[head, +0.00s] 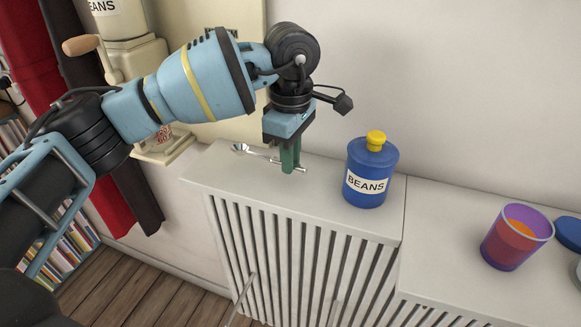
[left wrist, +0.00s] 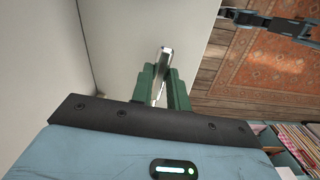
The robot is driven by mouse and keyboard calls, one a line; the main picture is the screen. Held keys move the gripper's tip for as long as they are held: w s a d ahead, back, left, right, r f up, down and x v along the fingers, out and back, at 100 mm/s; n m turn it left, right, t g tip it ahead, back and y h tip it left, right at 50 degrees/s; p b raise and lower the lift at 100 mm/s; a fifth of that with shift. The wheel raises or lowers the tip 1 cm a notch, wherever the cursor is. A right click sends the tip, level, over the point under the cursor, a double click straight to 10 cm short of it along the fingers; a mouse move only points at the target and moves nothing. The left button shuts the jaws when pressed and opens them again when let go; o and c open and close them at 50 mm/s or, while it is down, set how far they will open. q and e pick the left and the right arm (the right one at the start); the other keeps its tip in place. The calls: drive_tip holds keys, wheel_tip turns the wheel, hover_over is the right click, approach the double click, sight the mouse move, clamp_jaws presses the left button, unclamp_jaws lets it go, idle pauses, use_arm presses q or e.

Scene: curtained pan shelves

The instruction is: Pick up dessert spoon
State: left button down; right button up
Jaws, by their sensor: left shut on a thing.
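The dessert spoon (head: 241,149) is a shiny metal spoon over the white slatted cabinet top, its bowl to the left and its handle running right. My left gripper (head: 289,168) points down at it with green fingers and is shut on the handle. In the left wrist view the metal of the spoon (left wrist: 165,57) shows between the green fingers of the left gripper (left wrist: 165,80). The spoon looks at or very near the surface; I cannot tell if it is lifted. My right gripper (left wrist: 300,30) is not clearly seen; only part of an arm shows in the left wrist view.
A blue beans jar (head: 371,180) with a yellow knob stands just right of the gripper. A purple and orange cup (head: 516,237) and a blue lid (head: 568,233) are farther right. A wall closes the back. Red and dark curtains (head: 95,150) hang at left.

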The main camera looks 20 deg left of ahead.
use_arm(q)
drive_tip(key=s+d, duration=0.3)
drive_tip(key=s, duration=0.4)
drive_tip(key=s+d+r, duration=0.1)
drive_tip(key=s+d, duration=0.3)
drive_tip(key=s, duration=0.3)
drive_tip(key=shift+s+b, duration=0.2)
drive_tip(key=shift+b, duration=0.15)
drive_tip(key=shift+r, duration=0.1)
drive_tip(key=c, duration=2)
unclamp_jaws()
drive_tip(key=shift+c, duration=0.2)
clamp_jaws()
